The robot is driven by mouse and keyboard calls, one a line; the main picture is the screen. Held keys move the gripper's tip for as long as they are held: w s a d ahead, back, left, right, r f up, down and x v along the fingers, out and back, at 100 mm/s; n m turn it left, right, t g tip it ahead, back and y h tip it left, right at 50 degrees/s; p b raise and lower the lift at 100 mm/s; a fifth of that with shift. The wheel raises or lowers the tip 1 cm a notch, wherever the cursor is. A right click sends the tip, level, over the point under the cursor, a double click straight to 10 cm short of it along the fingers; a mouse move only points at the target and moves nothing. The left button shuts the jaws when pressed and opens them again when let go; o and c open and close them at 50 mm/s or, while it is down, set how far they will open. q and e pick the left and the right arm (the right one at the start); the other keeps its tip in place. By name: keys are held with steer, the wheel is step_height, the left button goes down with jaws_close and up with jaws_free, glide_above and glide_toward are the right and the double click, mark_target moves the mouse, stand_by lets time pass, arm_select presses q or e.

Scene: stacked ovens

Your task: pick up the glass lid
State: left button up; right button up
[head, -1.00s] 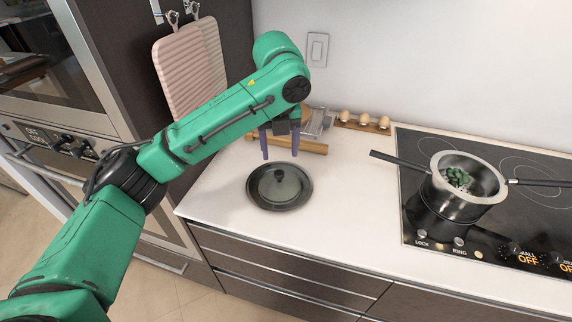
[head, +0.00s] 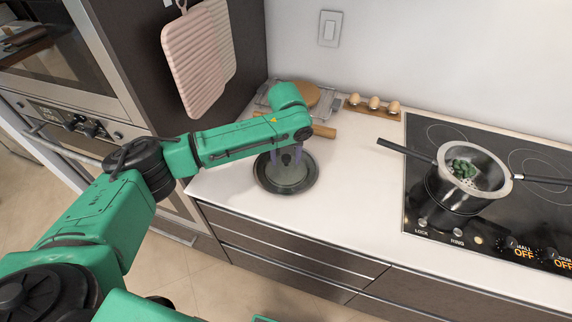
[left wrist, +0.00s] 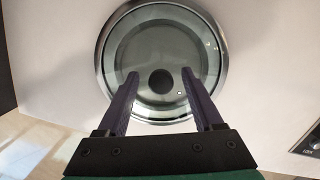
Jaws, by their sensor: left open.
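The glass lid (head: 287,181) is round and dark-rimmed with a dark knob in its middle. It lies flat on the white counter near the front edge, and the left wrist view shows it too (left wrist: 161,48). My left gripper (head: 287,158) is over the lid, pointing down, and my arm covers part of the lid's far side. In the left wrist view its two purple fingers (left wrist: 160,75) are apart, with the dark knob (left wrist: 161,81) between their tips. Neither finger clearly touches the knob. My right gripper is not in view.
A pot with a strainer (head: 462,182) stands on the black cooktop (head: 420,231) at right, its handle reaching left. Behind the lid are a wooden board (head: 304,95) and an egg holder (head: 371,109) with eggs. A pink board (head: 200,58) hangs at left. The counter right of the lid is clear.

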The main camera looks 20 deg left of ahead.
arm_select(q)
jaws_close()
steer(key=shift+w, duration=0.1)
